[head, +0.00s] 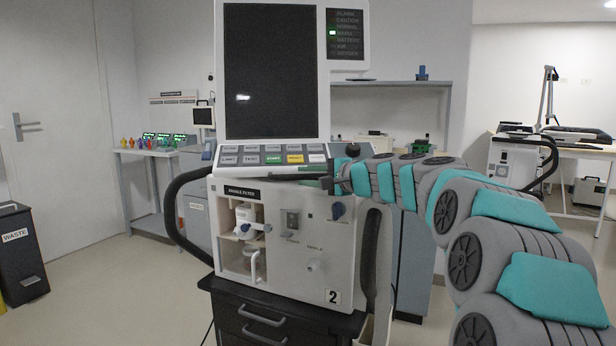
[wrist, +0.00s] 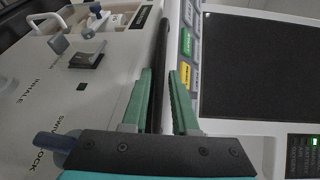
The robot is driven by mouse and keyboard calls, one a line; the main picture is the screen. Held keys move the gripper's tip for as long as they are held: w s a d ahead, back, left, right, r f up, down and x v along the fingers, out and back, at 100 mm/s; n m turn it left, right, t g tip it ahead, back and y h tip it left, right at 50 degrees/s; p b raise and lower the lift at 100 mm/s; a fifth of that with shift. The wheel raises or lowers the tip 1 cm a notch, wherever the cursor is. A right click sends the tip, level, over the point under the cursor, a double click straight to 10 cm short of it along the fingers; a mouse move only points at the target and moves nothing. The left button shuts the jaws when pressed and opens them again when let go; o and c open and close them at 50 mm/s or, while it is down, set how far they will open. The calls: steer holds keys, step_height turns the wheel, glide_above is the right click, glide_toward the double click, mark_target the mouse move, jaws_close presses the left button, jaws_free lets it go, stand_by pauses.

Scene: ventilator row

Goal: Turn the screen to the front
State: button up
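The ventilator's screen (head: 268,75) is a tall dark panel in a white frame, facing the head camera. It also fills the right of the wrist view (wrist: 262,65). Below it is a key strip (head: 272,154) with coloured buttons. A thin dark bar (wrist: 161,75) runs along the screen's lower edge. My gripper (head: 318,182) is at the bar's right part. In the wrist view its green fingers (wrist: 163,100) are apart, one on each side of the bar; a narrow gap shows by the right finger. A blue swivel lock knob (head: 338,210) is on the body's front.
The ventilator body (head: 318,240), marked 2, stands on a dark drawer cart (head: 262,318). A black side handle (head: 172,215) curves out on its left. A waste bin (head: 22,255) stands far left. Another ventilator (head: 512,160) is at the right. Open floor (head: 110,290) lies to the left.

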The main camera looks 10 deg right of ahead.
jaws_close()
stand_by(1.4)
